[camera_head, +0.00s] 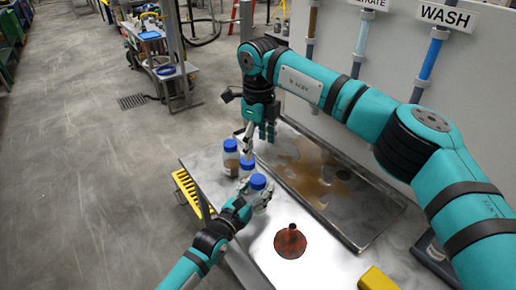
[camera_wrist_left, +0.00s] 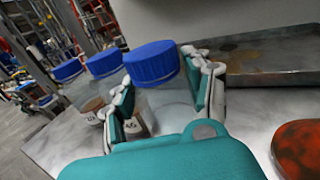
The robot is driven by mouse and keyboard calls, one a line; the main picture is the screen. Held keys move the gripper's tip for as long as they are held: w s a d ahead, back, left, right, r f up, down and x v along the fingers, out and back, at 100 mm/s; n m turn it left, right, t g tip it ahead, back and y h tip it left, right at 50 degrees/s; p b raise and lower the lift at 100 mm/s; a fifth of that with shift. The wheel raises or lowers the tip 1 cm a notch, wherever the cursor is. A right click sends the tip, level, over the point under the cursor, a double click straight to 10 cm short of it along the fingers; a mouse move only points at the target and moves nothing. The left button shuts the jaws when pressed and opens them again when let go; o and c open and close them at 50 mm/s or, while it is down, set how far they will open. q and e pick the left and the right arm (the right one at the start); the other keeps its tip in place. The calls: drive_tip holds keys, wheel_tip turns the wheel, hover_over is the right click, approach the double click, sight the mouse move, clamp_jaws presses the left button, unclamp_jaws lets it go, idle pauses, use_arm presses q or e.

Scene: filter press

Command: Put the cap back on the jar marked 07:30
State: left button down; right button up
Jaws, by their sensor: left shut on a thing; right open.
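Three clear jars with blue caps stand in a row along the left edge of the metal table. The far jar (camera_head: 230,158) and the middle jar (camera_head: 246,169) hold brownish contents, and their blue caps also show in the left wrist view (camera_wrist_left: 67,69) (camera_wrist_left: 104,62). My left gripper (camera_head: 256,196) is shut on the nearest jar, below its blue cap (camera_head: 258,182). That cap (camera_wrist_left: 150,63) sits above the fingers in the left wrist view. I cannot read the held jar's mark. My right gripper (camera_head: 259,138) is open and empty, pointing down above the table behind the jars.
A shallow metal tray (camera_head: 375,222) with a brown puddle lies right of the jars. A red-brown round object with a short neck (camera_head: 290,243) lies on the near table (camera_head: 262,262). A yellow block (camera_head: 378,279) is at the near right. Pipes line the back wall.

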use_arm(q)
drive_tip(key=shift+c, duration=2.3)
unclamp_jaws()
drive_tip(key=v, duration=1.2)
